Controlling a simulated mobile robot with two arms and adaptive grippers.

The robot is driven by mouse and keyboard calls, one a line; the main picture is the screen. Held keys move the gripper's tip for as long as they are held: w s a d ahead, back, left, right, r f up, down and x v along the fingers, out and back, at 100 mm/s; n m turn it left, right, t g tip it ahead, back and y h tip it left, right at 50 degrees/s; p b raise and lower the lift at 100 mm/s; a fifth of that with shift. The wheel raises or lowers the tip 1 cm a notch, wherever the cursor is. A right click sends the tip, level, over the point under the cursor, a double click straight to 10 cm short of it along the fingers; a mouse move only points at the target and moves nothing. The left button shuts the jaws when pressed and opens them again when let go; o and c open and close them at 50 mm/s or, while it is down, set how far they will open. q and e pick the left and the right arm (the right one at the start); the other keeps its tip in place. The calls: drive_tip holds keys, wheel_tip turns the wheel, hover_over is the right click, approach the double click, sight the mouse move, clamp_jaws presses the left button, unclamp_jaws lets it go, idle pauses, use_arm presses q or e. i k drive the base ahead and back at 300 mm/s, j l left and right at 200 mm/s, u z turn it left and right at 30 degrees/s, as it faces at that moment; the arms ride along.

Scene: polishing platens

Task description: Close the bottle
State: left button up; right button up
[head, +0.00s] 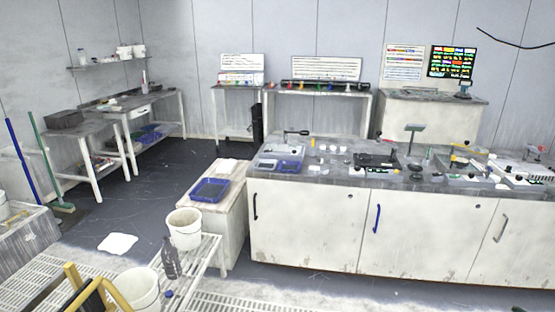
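A dark grey bottle (171,262) stands upright on a white slatted rack (207,262) at the lower left of the head view. Its narrow neck points up, and I cannot tell at this size whether anything covers its mouth. A small blue piece that looks like a cap (169,294) lies on the rack just in front of the bottle, apart from it. Neither of my grippers shows in the head view.
A white bucket (185,230) stands behind the bottle and another bucket (138,290) to its left. Yellow bars (90,292) rise at the bottom left. A blue tray (210,190) sits on a low bench. A long cabinet (310,225) is at right.

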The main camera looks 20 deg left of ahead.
sight(169, 253)
drive_tip(key=i+j+u, duration=0.1)
drive_tip(key=i, duration=0.8)
drive_tip(key=i+j+u, duration=0.1)
drive_tip(key=i, duration=0.85)
drive_tip(key=i+z, duration=0.1)
drive_tip(key=i, duration=0.45)
drive_tip(key=u, duration=3.8)
